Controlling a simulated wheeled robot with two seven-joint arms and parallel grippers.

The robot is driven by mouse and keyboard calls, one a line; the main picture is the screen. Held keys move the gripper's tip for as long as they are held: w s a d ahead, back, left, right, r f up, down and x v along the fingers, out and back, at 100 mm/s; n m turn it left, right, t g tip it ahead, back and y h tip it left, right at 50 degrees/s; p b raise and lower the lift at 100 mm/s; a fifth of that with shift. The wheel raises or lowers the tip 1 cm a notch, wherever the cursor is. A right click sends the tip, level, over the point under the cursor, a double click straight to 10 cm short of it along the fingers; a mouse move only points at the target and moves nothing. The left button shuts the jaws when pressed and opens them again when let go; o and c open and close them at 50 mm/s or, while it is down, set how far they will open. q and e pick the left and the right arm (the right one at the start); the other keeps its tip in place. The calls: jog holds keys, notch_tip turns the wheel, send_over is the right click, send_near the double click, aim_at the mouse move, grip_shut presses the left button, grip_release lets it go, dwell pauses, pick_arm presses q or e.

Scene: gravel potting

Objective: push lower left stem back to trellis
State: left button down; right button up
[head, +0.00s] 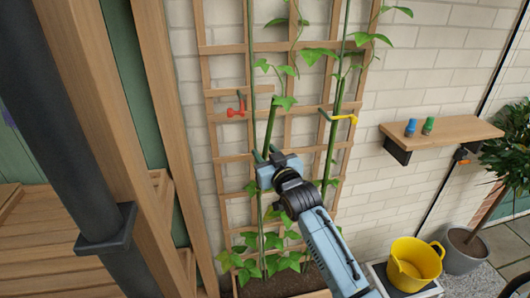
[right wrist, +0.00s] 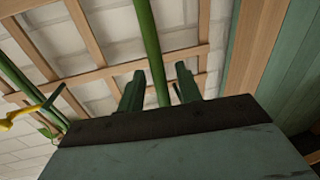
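The left stem (head: 269,130) is a green upright stem in front of the wooden trellis (head: 204,75). My right gripper (head: 266,153) is at its lower part, pointing toward the trellis. In the right wrist view the stem (right wrist: 149,45) runs between the two green fingers (right wrist: 158,82), with visible gaps on both sides, so the gripper is open around it. The trellis bars (right wrist: 88,36) show behind the stem. I cannot tell how far the stem stands off the bars. My left gripper is not in view.
A red clip (head: 236,108) is on the trellis left of the stem. A yellow clip (head: 345,119) is by the right stem (head: 334,120). A wall shelf (head: 445,133) holds a blue and a green item. A yellow bucket (head: 414,263) and a potted plant (head: 464,252) stand at lower right.

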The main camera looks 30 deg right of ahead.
jog(key=shift+w, duration=0.4)
grip_shut()
